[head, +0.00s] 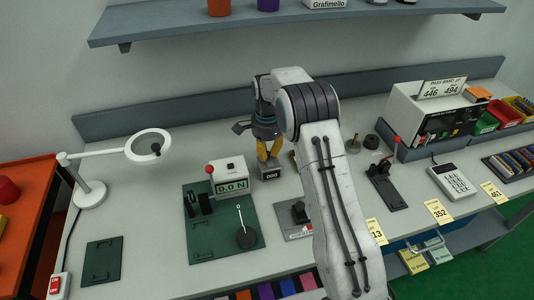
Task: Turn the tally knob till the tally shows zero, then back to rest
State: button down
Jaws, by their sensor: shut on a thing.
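The tally is a small dark grey box (271,174) with a light digit window on its front, standing on the bench right of the white force gauge. The digits look like zeros, but they are too small to read surely. My gripper (268,160) has yellow fingers and points down at the top of the tally. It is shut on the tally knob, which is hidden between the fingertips. My white arm comes from the front right and covers the bench just right of the tally.
A white gauge (230,178) reading 0.0 N with a red-ball lever stands close left on a green plate (203,240). A magnifier lamp (90,190) is farther left. A small black-topped device (300,211) stands in front, right of the plate. A shelf (290,22) hangs above.

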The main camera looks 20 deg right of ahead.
aim_at(267, 153)
jog(key=shift+f+n, duration=0.1)
jog(key=shift+n, duration=0.2)
jog(key=c, duration=1.2)
grip_release()
jog(key=shift+o, duration=0.2)
notch_tip(267, 153, up, 12)
